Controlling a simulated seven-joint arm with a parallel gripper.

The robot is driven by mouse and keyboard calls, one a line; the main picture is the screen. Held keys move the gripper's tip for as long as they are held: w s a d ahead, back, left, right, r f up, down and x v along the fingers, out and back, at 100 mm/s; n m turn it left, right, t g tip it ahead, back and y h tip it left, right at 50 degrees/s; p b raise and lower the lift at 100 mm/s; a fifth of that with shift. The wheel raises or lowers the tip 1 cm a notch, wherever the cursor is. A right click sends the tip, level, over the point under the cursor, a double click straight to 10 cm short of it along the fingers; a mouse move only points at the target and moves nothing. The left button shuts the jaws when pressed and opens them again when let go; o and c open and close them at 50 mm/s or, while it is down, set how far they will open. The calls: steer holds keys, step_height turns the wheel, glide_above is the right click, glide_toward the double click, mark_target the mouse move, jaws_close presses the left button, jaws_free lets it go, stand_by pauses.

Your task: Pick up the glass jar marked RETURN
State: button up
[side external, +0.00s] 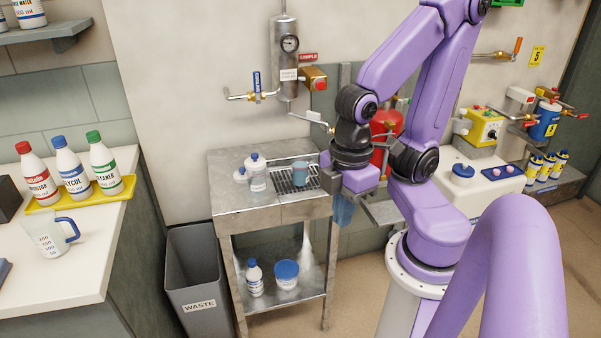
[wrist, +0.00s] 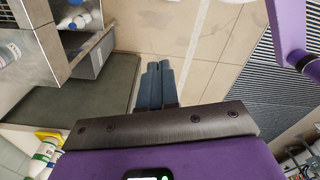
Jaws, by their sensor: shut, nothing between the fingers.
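No label reading RETURN is legible in either view, so I cannot tell which container is that jar. My gripper (side external: 343,218) points down just right of the stand, apart from these containers. In the wrist view its blue-grey fingers (wrist: 156,68) are together and empty over the floor.
A bottle (side external: 254,278) and a blue-lidded tub (side external: 287,274) sit on the stand's lower shelf. A grey WASTE bin (side external: 190,275) stands to its left. A sampling cylinder (side external: 284,60) with gauge, valves and outlet pipe hangs above the stand. A white counter (side external: 85,250) is at left.

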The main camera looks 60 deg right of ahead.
steer(key=o, duration=1.6)
steer(key=shift+c, duration=0.2)
